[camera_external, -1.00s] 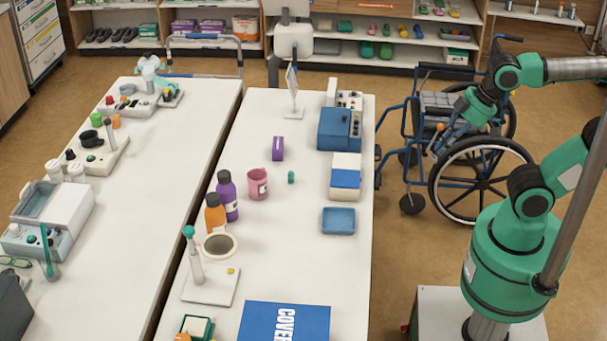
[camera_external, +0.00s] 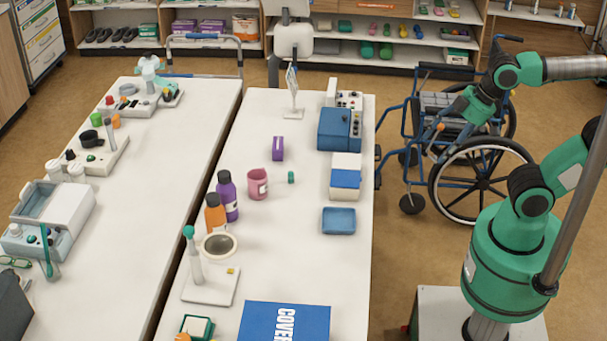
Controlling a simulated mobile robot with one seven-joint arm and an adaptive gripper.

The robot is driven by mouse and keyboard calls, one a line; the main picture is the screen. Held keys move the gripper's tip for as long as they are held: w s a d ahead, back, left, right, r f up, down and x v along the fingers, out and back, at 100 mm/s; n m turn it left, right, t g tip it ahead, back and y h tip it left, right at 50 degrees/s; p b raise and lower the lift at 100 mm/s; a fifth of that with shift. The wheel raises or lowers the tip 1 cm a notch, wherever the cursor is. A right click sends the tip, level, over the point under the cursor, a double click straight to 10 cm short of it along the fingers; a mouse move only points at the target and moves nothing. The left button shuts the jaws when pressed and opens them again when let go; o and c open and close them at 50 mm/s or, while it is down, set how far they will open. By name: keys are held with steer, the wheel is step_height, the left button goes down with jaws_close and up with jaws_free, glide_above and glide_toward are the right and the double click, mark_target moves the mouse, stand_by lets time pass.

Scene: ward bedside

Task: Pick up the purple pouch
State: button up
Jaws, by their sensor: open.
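A small purple block-shaped item (camera_external: 278,148), which looks like the purple pouch, stands on the right-hand white table (camera_external: 300,270), toward its far half. A white mark shows on its face. My gripper (camera_external: 436,141) is open and empty, off the table's right edge, in front of the wheelchair. It is well to the right of the purple item and apart from it. The gripper's fingers are small in this view, with orange parts at their ends.
A blue device (camera_external: 338,130), a white-and-blue box (camera_external: 345,178) and a blue tray (camera_external: 339,213) line the table's right side. A pink mug (camera_external: 257,184), a purple bottle (camera_external: 227,197) and an orange bottle (camera_external: 215,214) stand nearer. A wheelchair (camera_external: 482,180) stands beside the table.

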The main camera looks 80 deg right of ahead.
steer(key=w+d+r+m+g+p, duration=0.1)
steer(key=w+d+r+m+p, duration=0.2)
steer(key=w, duration=0.5)
steer(key=w+d+r+m+p, duration=0.1)
steer(key=w+d+r+p, duration=0.1)
steer(key=w+r, duration=0.55)
steer(key=m+g+p, duration=0.5)
steer(key=m+p, duration=0.8)
steer(key=p, duration=0.3)
glide_above(280, 145)
step_height(280, 145, down, 29)
steer(key=shift+w+d, duration=0.1)
steer(key=shift+f, duration=0.15)
steer(key=shift+f, duration=4.2)
